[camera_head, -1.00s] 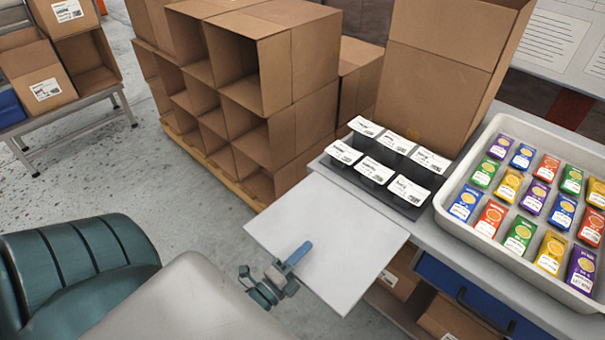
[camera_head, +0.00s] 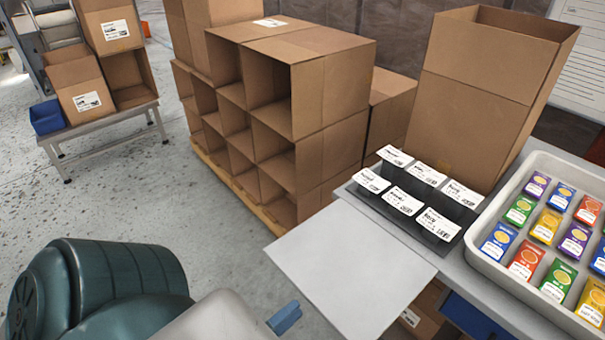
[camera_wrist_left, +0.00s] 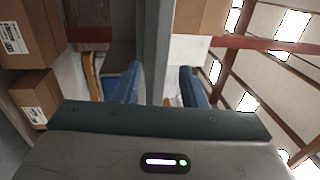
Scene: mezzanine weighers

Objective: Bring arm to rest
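My left arm comes in at the bottom left of the head view. Only a blue fingertip of my left gripper (camera_head: 284,318) shows there, at the bottom edge, left of the grey-white panel on the workbench. In the left wrist view the two blue fingers of the left gripper (camera_wrist_left: 161,88) stand well apart. Nothing shows between them, so it is open and empty. My right gripper is in neither view.
A white tray (camera_head: 487,233) of colored packets and a black holder (camera_head: 360,197) of labelled cards are at right. The flat panel (camera_head: 345,265) extends beside them. Stacked open cartons (camera_head: 335,95) stand behind. Floor (camera_head: 120,205) at left is clear.

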